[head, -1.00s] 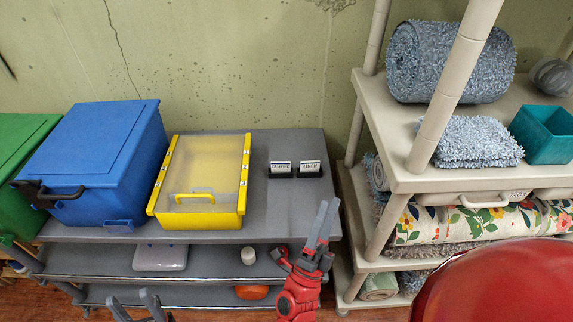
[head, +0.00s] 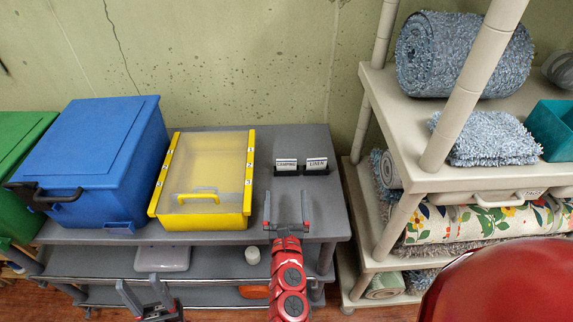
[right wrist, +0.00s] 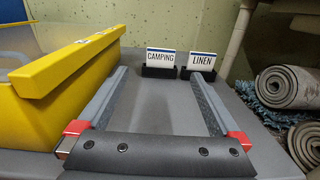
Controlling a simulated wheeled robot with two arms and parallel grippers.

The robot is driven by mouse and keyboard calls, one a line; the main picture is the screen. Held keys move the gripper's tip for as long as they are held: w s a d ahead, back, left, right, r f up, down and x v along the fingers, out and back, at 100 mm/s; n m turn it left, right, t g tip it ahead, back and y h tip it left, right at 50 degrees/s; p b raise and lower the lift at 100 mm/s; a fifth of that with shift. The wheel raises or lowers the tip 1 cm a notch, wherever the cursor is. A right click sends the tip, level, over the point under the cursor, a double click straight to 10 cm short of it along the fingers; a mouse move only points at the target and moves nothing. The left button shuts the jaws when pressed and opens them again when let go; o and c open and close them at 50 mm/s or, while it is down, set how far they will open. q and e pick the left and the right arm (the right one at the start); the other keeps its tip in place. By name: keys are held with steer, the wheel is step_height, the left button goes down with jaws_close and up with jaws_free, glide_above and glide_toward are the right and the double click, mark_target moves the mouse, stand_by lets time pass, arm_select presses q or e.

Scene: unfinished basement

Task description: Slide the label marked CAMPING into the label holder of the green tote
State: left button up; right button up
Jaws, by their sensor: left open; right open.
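The CAMPING label (head: 286,163) is a white card with a blue top edge. It stands upright in a small black stand on the grey shelf top, left of the LINEN label (head: 317,163). Both also show in the right wrist view, CAMPING (right wrist: 160,58) and LINEN (right wrist: 201,62). The green tote (head: 18,150) is at the far left, partly cut off; its label holder is not visible. My right gripper (head: 287,208) is open and empty, in front of the labels, fingers pointing at them. My left gripper (head: 146,296) is open and empty, low in front of the shelf.
A blue tote (head: 110,150) and a yellow-framed clear bin (head: 205,165) stand on the grey shelf (head: 300,220), between the labels and the green tote. A beige shelf (head: 400,170) with rugs is close on the right. A red rounded thing fills the lower right corner.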

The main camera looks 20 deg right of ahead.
steer(key=p, duration=0.1)
glide_toward(286, 162)
steer(key=shift+w+d+r, duration=0.1)
steer(key=shift+w+r, duration=0.15)
steer(key=shift+w, duration=0.65)
steer(key=x, duration=0.1)
steer(key=p+x, duration=0.1)
steer(key=x, duration=0.3)
steer(key=shift+d+f+p, duration=0.15)
steer(key=shift+f+p, duration=0.1)
steer(key=shift+p, duration=0.1)
steer(key=shift+w+d, duration=0.25)
steer(key=shift+w, duration=0.3)
steer(key=c, duration=1.3)
steer(key=shift+o, duration=0.2)
